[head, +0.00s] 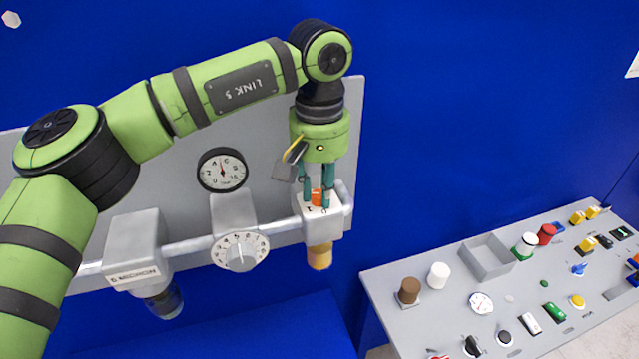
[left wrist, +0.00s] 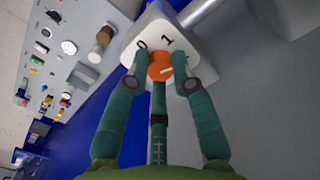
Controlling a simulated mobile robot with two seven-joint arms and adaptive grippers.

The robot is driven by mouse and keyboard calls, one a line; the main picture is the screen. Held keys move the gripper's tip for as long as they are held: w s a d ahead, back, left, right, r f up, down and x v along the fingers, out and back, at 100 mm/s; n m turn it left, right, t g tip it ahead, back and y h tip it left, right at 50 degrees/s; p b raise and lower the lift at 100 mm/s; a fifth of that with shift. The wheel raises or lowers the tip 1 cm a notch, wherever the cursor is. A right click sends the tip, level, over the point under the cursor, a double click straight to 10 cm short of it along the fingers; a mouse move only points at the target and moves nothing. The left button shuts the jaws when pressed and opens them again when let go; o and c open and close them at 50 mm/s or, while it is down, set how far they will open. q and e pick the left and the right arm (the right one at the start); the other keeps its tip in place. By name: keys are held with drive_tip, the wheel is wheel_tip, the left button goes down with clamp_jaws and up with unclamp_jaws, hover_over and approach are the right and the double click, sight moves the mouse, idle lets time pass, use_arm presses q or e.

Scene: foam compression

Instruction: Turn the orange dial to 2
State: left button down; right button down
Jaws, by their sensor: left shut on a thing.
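The orange dial (head: 316,196) sits on top of a pale block (head: 338,212) at the right end of a horizontal bar. My left gripper (head: 315,204) points down over the block, its teal fingers closed on either side of the dial. In the left wrist view the dial (left wrist: 158,66) is between the fingertips (left wrist: 161,80), and the pale block (left wrist: 154,28) shows the digits 0 and 1. A short white mark shows on the dial, but I cannot tell which number it points to. The digit 2 is not visible. My right gripper is not in view.
A round gauge (head: 222,169) and a white numbered knob (head: 240,251) are left of the block. A cylinder with an orange-yellow end (head: 319,257) hangs below it. A grey control table (head: 390,290) with buttons and a tray (head: 488,257) stands at the lower right.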

sight(319, 193)
use_arm(q)
drive_tip(key=shift+m, duration=1.1)
drive_tip(key=c, duration=1.1)
unclamp_jaws()
drive_tip(key=shift+o, duration=0.2)
drive_tip(key=shift+r, duration=0.1)
wheel_tip(319, 193, up, 12)
